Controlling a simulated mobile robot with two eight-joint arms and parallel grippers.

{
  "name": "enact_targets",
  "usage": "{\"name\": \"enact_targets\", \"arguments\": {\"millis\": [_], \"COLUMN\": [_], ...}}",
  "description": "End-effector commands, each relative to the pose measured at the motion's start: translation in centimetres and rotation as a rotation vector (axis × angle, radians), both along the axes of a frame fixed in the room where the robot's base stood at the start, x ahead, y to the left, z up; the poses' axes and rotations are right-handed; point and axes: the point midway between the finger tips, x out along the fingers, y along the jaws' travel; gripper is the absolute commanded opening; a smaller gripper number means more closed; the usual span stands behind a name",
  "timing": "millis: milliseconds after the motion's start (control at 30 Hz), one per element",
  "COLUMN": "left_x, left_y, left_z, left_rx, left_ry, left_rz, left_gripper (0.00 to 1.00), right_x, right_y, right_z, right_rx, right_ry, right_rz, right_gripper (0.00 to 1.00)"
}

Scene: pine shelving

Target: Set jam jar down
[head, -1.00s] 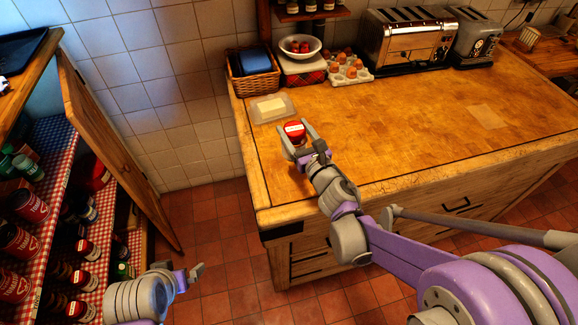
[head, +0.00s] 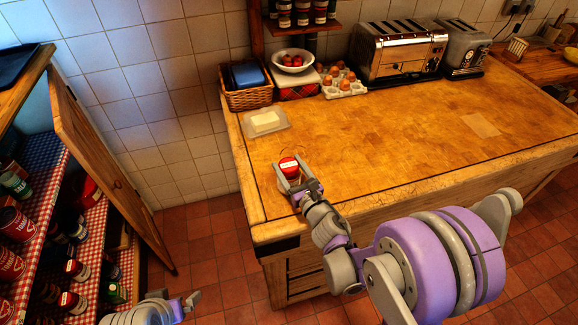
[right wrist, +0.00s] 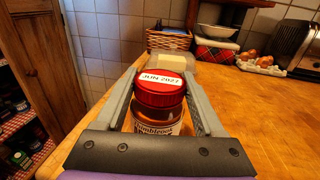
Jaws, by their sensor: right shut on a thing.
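The jam jar has a red lid (head: 289,165) with a white date label. In the right wrist view the jar (right wrist: 158,105) stands upright between the two fingers, with a paper label low on its glass. My right gripper (head: 288,176) is shut on the jar at the near left part of the wooden counter (head: 390,130). The jar's base is hidden, so I cannot tell whether it touches the counter. My left gripper (head: 192,300) is low at the bottom left, above the floor and apart from the counter; its fingers are too small to judge.
A butter dish (head: 265,122) sits just behind the jar. A wicker basket (head: 247,97), a white bowl (head: 293,60), an egg tray (head: 343,85) and a toaster (head: 402,50) line the wall. The middle of the counter is clear. An open cupboard door (head: 110,165) stands left.

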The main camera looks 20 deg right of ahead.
Motion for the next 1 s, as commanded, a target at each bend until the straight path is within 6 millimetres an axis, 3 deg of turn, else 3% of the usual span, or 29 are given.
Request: {"name": "enact_targets", "arguments": {"millis": [100, 133, 267, 600, 767, 1000], "left_x": [-0.1, -0.1, -0.1, 0.1, -0.2, -0.5], "left_y": [0.0, 0.0, 0.0, 0.0, 0.0, 0.0], "left_z": [-0.4, -0.3, -0.3, 0.2, -0.7, -1.7], "left_rx": [0.0, 0.0, 0.0, 0.0, 0.0, 0.0], "left_ry": [0.002, 0.002, 0.002, -0.001, 0.004, 0.01], "left_rz": [0.0, 0.0, 0.0, 0.0, 0.0, 0.0], "left_gripper": [1.0, 1.0, 1.0, 1.0, 1.0, 1.0], "right_x": [0.0, 0.0, 0.0, 0.0, -2.7, -7.9], "right_y": [0.0, 0.0, 0.0, 0.0, -0.5, -1.6], "right_z": [-0.5, -0.4, -0.4, 0.3, -0.1, -0.1], "right_rx": [0.001, 0.001, 0.0, -0.001, 0.001, -0.001], "right_ry": [0.0, 0.0, 0.0, -0.001, 0.001, 0.001], "right_rz": [0.001, 0.0, 0.0, 0.0, 0.0, -0.002], "right_gripper": [0.0, 0.76, 0.99, 1.0, 1.0, 1.0]}}
